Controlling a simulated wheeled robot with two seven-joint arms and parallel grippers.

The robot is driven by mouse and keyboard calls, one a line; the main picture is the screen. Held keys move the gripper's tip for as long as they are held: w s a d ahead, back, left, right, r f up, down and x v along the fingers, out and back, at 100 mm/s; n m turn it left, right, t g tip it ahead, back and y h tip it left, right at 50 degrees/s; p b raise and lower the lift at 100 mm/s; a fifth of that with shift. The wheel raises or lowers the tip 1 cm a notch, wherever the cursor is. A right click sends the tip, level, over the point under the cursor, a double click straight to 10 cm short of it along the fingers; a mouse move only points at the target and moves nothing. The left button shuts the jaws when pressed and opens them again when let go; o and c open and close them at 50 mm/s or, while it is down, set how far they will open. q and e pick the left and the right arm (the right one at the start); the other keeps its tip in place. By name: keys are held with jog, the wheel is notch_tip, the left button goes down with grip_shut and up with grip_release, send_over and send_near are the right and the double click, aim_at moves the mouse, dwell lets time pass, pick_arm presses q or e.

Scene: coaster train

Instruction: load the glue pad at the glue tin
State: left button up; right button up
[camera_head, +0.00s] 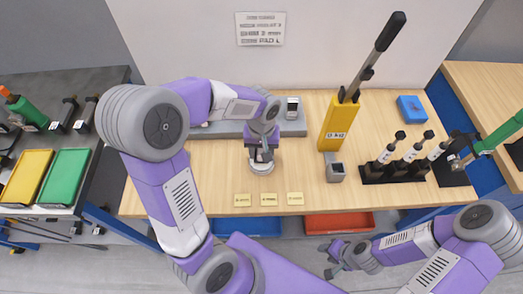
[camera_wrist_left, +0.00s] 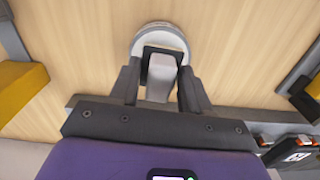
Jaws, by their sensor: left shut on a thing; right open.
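A round, pale glue tin (camera_head: 262,168) stands on the wooden bench in the head view, right under my left gripper (camera_head: 262,153). It also shows at the top of the left wrist view (camera_wrist_left: 160,33). My left gripper is shut on a grey block-like handle with a black part (camera_wrist_left: 162,75), which appears to be the glue pad. The pad's far end overlaps the tin; I cannot tell whether it touches the glue, and its underside is hidden. My right gripper (camera_head: 333,259) is open and empty, low in front of the bench, away from the tin.
A yellow lever device (camera_head: 338,124) and a small grey block (camera_head: 336,173) stand right of the tin. A black rack (camera_head: 393,172) of upright tools is farther right, with a blue block (camera_head: 411,109) behind. A grey rail (camera_head: 292,127) lies behind the tin; yellow labels (camera_head: 269,200) lie in front.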

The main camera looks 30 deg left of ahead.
aim_at(261, 151)
pick_arm(q)
jog(key=shift+r+p, duration=2)
jog(key=shift+r, duration=0.75)
jog(key=shift+f, duration=0.1)
